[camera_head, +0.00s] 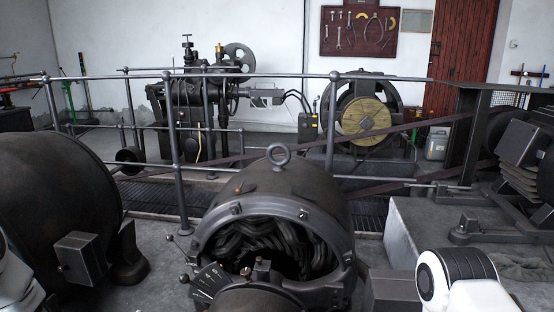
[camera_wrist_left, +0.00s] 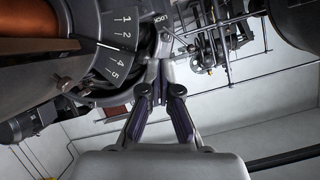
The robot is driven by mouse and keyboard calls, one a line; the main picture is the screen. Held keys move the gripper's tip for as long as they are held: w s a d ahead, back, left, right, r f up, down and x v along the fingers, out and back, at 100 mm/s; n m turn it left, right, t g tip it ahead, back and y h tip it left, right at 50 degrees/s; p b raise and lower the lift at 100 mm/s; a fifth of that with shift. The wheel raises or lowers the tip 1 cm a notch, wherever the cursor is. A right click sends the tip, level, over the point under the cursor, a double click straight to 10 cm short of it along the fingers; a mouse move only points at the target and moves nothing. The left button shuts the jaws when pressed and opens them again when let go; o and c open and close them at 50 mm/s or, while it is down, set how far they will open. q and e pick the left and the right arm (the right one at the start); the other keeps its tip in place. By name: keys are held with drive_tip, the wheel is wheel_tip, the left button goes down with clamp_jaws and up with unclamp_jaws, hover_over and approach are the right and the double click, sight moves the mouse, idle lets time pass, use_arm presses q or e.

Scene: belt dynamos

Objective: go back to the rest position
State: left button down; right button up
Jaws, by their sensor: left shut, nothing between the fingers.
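My left gripper (camera_wrist_left: 158,70) shows in the left wrist view, its two fingers meeting at the tips with nothing between them. The tips appear next to a dark numbered dial plate (camera_wrist_left: 118,45) marked with digits and LOCK; I cannot tell whether they touch it. The dial plate (camera_head: 208,282) also shows in the head view, at the lower left front of the middle dynamo (camera_head: 290,190). My left gripper does not show in the head view; only a white part of that arm is at the lower left edge. My right gripper is in no view.
A large dark cylinder machine (camera_head: 55,195) stands at the left. Thin ball-ended levers (camera_head: 178,248) stick out beside the middle dynamo. A grey railing (camera_head: 270,75) crosses behind it, with a belt and another machine (camera_head: 368,115) beyond. Grey floor (camera_head: 155,285) is bare between the left and middle machines.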

use_arm(q)
drive_tip(key=s+d+f+n+g, duration=0.1)
drive_tip(key=s+d+f+g, duration=0.2)
drive_tip(key=s+f, duration=0.35)
drive_tip(key=s+d+f+n+g, duration=0.2)
drive_tip(key=s+d+f+g, duration=0.15)
drive_tip(key=s, duration=0.65)
drive_tip(key=s+d+f+n+g, duration=0.1)
drive_tip(key=s+d+f+g, duration=0.2)
drive_tip(key=s+f, duration=0.35)
drive_tip(key=s+n+g+y, duration=0.15)
drive_tip(key=s+g, duration=0.25)
drive_tip(key=s, duration=1)
wheel_tip(320, 180, up, 23)
drive_tip(key=w+p, duration=0.1)
drive_tip(key=p, duration=2.1)
drive_tip(key=shift+w+d+r, duration=0.2)
drive_tip(key=shift+w+d, duration=0.05)
drive_tip(key=shift+d, duration=0.15)
drive_tip(key=c, duration=1.8)
unclamp_jaws()
drive_tip(key=shift+h+p, duration=0.25)
drive_tip(key=shift+p, duration=0.05)
drive_tip(key=shift+c, duration=0.2)
